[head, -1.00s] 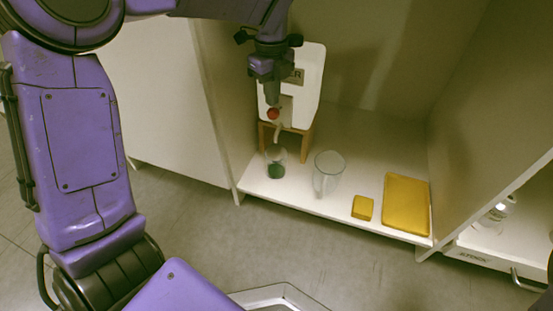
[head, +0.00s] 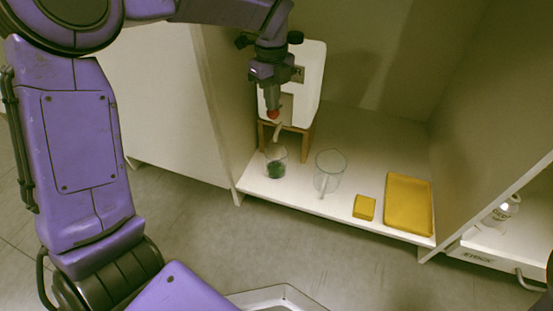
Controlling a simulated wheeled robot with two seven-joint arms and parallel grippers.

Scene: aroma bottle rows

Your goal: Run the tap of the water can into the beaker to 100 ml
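The white water can (head: 311,90) stands on a wooden stand (head: 307,142) at the left of the shelf bay. Its tap has a red knob (head: 273,114) and a pale spout (head: 278,131). A clear beaker (head: 276,165) stands below the spout with dark green showing in its lower part; its marks are too small to read. My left gripper (head: 271,98) points down at the red knob, and its fingers are at or touching it; whether they are closed on it is unclear. My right gripper is not in view.
A small yellow block (head: 364,207) and a yellow tray (head: 408,204) lie farther right. A clear bottle (head: 502,212) stands in the neighbouring right bay. Side walls bound the bay.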

